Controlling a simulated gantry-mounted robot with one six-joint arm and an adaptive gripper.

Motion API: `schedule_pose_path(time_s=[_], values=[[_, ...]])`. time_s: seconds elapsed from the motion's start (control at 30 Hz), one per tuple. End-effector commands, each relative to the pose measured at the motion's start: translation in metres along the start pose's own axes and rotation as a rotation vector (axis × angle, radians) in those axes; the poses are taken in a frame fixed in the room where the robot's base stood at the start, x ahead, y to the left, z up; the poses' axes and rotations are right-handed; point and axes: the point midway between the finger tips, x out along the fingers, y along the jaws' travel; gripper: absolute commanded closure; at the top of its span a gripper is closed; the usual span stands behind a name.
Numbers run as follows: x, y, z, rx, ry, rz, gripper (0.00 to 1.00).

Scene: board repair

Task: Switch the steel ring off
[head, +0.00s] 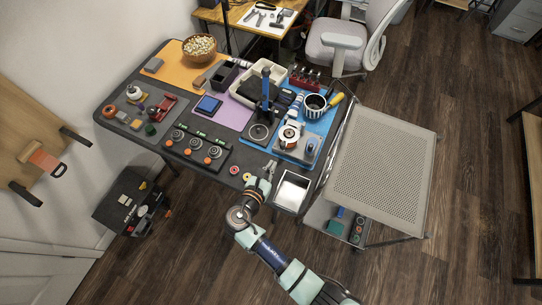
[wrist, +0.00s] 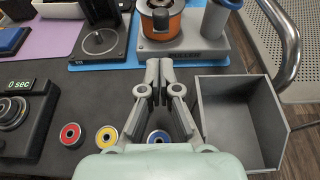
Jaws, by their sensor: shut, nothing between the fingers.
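My gripper (wrist: 156,85) is shut and empty, its fingers pointing at the grey base of the orange pot device (wrist: 172,44). In the head view my gripper (head: 268,170) is over the table's front edge. A black control panel (head: 196,147) lies to its left, with several steel-coloured ring dials, orange buttons and small green displays. One panel corner shows at the left of the wrist view, with a display reading 0 sec (wrist: 17,85) and a dark ringed dial (wrist: 12,112). I cannot tell which ring is the steel ring, or whether it is on.
Red (wrist: 70,134), yellow (wrist: 107,136) and blue (wrist: 158,137) small round parts lie near my gripper. An open grey bin (wrist: 216,128) stands close on the right. A perforated cart (head: 385,165) stands right of the table.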

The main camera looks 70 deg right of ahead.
Motion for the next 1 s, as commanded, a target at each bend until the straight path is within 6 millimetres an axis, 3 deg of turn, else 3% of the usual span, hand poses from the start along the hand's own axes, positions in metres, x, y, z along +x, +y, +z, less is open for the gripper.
schedule_pose_path(time_s=[0.2, 0.4, 1.0], values=[[0.045, -0.001, -0.002, 0.002, 0.0, -0.003, 1.0], [0.067, 0.0, -0.001, 0.002, 0.0, -0.001, 1.0], [0.067, 0.0, 0.009, 0.002, 0.025, 0.0, 1.0]])
